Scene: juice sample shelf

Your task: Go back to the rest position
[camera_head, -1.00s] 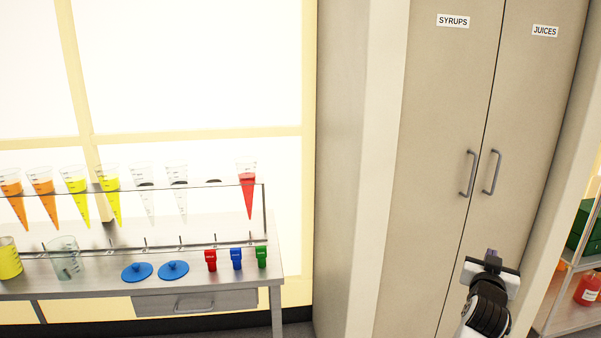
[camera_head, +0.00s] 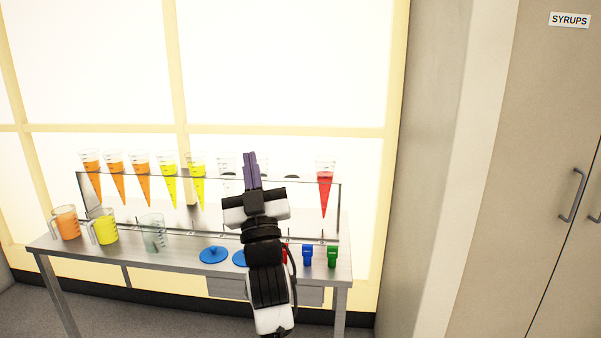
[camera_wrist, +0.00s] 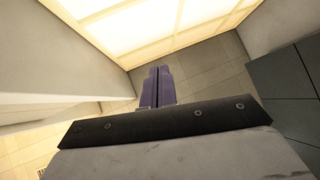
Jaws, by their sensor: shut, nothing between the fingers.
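My gripper (camera_head: 250,156) is raised in front of the sample shelf in the head view, fingers pointing up. Its two purple fingers lie together with nothing between them. They also show together in the wrist view (camera_wrist: 157,72), with bare floor and wall beyond. My arm and gripper hide part of the rack, some of its clear cones, part of a blue lid and most of the red clip.
A metal table (camera_head: 185,262) holds a clear rack (camera_head: 130,210) of orange, yellow, clear and red cones. Orange (camera_head: 66,222), yellow (camera_head: 104,229) and clear (camera_head: 153,232) jugs, blue lids and coloured clips stand in front. A SYRUPS cabinet (camera_head: 530,130) is shut at right.

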